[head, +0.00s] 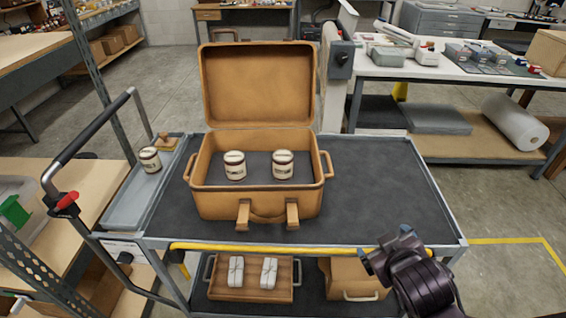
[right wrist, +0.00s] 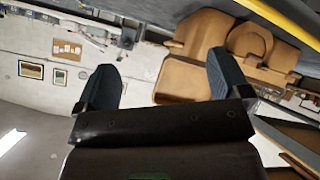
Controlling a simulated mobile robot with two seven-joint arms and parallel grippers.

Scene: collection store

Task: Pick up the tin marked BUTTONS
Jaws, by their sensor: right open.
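Three pale tins with dark red bands show in the head view. The first tin (head: 235,165) and the second tin (head: 283,164) stand upright side by side inside an open tan case (head: 265,204). The third tin (head: 149,159) stands on a grey side tray at the left. Their labels are too small to read, so I cannot tell which says BUTTONS. My right gripper (head: 388,250) is open and empty near the cart's front right edge, apart from the case and tins. Its spread fingers show in the right wrist view (right wrist: 160,80). My left gripper is out of view.
The case stands on a dark-topped cart (head: 385,190) with its lid (head: 258,85) raised behind. The cart top right of it is clear. A wooden tray (head: 250,293) with two white bundles and a tan box (head: 352,282) are below. A push handle (head: 88,140) rises left.

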